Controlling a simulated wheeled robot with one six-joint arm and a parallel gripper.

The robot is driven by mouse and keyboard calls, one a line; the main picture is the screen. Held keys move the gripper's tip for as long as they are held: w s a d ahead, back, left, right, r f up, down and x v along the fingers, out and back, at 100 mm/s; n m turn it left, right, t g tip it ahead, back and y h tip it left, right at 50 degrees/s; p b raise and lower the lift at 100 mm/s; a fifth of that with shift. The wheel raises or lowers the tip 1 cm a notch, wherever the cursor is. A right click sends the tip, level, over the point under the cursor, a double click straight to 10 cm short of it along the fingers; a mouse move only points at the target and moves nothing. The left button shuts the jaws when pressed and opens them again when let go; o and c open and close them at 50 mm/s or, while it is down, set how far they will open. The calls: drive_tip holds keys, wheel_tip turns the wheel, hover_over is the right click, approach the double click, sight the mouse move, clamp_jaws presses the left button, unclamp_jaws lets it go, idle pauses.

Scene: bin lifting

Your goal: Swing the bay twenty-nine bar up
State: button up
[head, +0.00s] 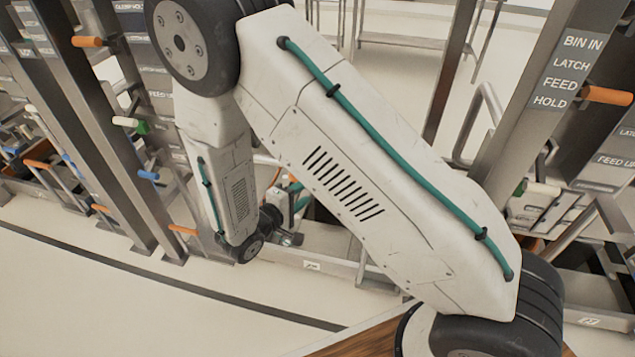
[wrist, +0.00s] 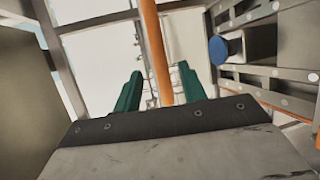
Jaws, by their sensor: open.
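In the wrist view an orange bar (wrist: 154,50) runs from the top edge down between the two green fingers of my gripper (wrist: 158,80). The fingers are apart, with a gap on each side of the bar, wider on the left. I cannot tell whether the bar is fully within their depth. In the head view my gripper (head: 296,203) is low in a bay behind my arm, which hides much of it. The small plate (head: 312,265) on that bay's front rail is too small to read.
Steel posts flank the bays, with orange handles (head: 607,96) and label plates (head: 567,72) reading BIN IN, LATCH, FEED, HOLD on the right. A blue knob (wrist: 218,50) on a bracket is right of my gripper. Pale floor (head: 90,290) lies open in front.

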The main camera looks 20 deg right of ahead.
drive_tip(key=x, duration=0.7)
